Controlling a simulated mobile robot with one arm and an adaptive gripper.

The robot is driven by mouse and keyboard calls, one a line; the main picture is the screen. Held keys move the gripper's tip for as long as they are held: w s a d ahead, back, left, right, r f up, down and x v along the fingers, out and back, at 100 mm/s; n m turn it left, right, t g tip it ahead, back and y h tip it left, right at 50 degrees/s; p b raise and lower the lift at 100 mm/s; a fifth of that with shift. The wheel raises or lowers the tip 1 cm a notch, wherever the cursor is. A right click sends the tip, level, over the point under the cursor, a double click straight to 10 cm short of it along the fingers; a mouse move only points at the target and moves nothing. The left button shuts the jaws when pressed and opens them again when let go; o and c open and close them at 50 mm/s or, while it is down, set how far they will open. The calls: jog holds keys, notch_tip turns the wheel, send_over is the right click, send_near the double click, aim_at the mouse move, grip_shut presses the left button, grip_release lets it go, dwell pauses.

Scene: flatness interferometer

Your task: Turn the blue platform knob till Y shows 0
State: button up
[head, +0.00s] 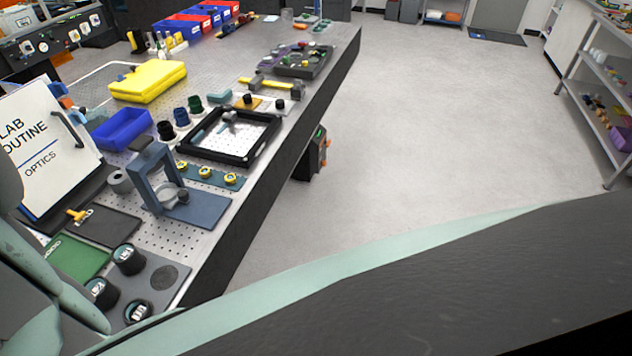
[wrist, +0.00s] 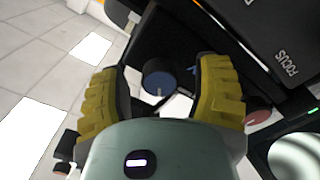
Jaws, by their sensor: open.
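In the wrist view, the knob (wrist: 159,84) has a dark body and a blue face with a pale pointer line. It sits between the two yellow-padded fingers of my gripper (wrist: 157,72). The fingers stand apart, with a visible gap on each side of the knob, so it is not gripped. A small blue mark (wrist: 191,71) shows on the dark surface beside it, partly hidden by the right finger. No Y reading can be made out. The knob and gripper do not show in the head view.
A red-faced knob (wrist: 257,110) is close outside my right finger. A dark panel lettered FOCUS (wrist: 284,64) and a round grey screen (wrist: 296,155) are at the right. In the head view, a crowded optics bench (head: 222,205) stands left; open floor (head: 430,120) lies beyond it.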

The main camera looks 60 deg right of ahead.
grip_shut()
dwell(0.5)
jog(key=shift+f+m+b, duration=0.15)
jog(key=shift+m+b, duration=0.15)
jog(key=shift+b, duration=0.2)
jog(key=m+b, duration=0.2)
jog(key=b, duration=0.1)
jog(key=shift+f+m, duration=0.1)
jog(key=shift+m, duration=0.2)
jog(key=m+b, duration=0.3)
jog(key=shift+m+b, duration=0.3)
jog(key=shift+b, duration=0.1)
jog(key=shift+d+r, duration=0.1)
jog(key=shift+r, duration=0.1)
jog(key=shift+m, duration=0.3)
